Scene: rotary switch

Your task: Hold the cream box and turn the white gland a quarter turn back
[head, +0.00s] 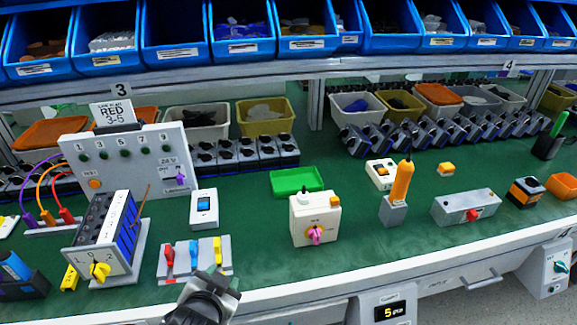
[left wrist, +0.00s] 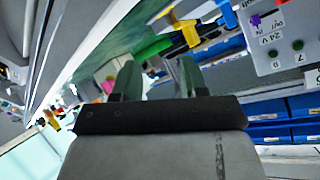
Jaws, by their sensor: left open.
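The cream box (head: 315,222) stands upright on the green bench near the middle of the head view. A pink knob (head: 315,236) is on its front face and an orange piece is at its top right. The white gland (head: 303,197) sticks up from the left part of its top. My left gripper (head: 222,281) is at the bench's front edge, left of the box and apart from it. In the left wrist view its two fingers (left wrist: 157,78) are spread with nothing held between them. My right gripper is not in view.
A grey plate with red, blue and yellow levers (head: 194,262) lies just beyond my left gripper. A green tray (head: 296,181) is behind the box. An orange-handled tool (head: 402,182) stands in a grey block at right. Bench space left and right of the box is clear.

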